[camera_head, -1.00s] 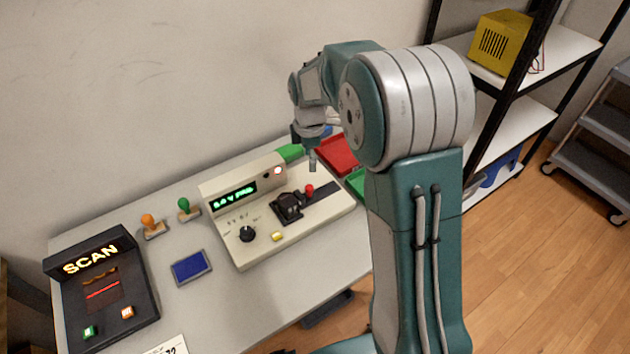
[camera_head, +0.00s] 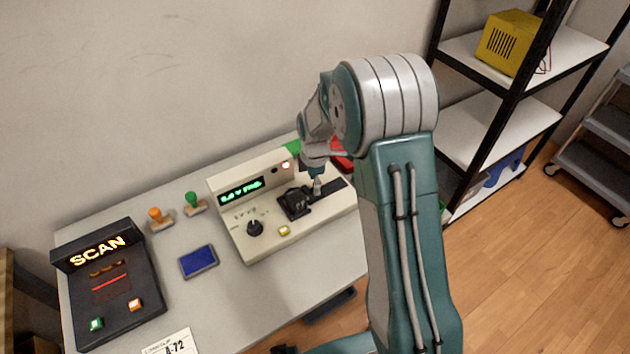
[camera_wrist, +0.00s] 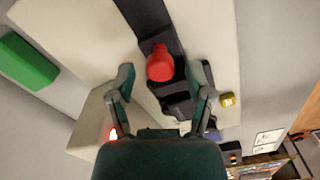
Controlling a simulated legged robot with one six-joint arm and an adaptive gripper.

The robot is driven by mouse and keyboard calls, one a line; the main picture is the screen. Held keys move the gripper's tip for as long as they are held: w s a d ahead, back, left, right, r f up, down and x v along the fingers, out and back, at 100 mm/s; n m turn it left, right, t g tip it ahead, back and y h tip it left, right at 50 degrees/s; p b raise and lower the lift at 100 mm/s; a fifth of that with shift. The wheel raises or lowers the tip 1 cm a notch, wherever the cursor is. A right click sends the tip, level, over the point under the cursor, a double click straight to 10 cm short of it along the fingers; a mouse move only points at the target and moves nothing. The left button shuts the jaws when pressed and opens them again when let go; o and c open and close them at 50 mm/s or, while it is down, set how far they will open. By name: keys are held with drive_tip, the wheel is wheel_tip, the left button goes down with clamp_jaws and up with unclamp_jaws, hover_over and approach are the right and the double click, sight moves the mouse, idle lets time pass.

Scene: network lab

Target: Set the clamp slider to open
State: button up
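The cream programmer console (camera_head: 275,238) stands on the table, with a green lit display (camera_head: 241,191) and a black clamp or socket block (camera_head: 296,203). A dark slider track (camera_head: 334,189) runs along its top. In the wrist view, the red slider knob (camera_wrist: 160,64) sits on the dark track (camera_wrist: 146,17), close to the black block (camera_wrist: 178,100). My gripper (camera_wrist: 162,78) is open, with one finger on each side of the knob and gaps visible. In the head view, my gripper (camera_head: 317,186) is low over the track and hides the knob.
A yellow button (camera_head: 285,231) and black dial (camera_head: 254,228) are on the console front. Left are a blue pad (camera_head: 198,261), two stamps (camera_head: 160,219) and a black SCAN unit (camera_head: 140,285). Behind the console are green (camera_wrist: 27,62) and red items. A shelf (camera_head: 482,125) stands right.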

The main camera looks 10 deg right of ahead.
sight(327, 190)
drive_tip(key=shift+d, duration=0.2)
clamp_jaws()
drive_tip(key=shift+w+d, duration=0.2)
drive_tip(key=shift+d, duration=0.55)
drive_tip(key=shift+w+d, duration=0.2)
drive_tip(key=shift+d, duration=0.5)
drive_tip(key=shift+o, duration=0.7)
unclamp_jaws()
drive_tip(key=shift+w, duration=0.1)
drive_tip(key=shift+o, duration=0.6)
drive_tip(key=shift+d, duration=0.35)
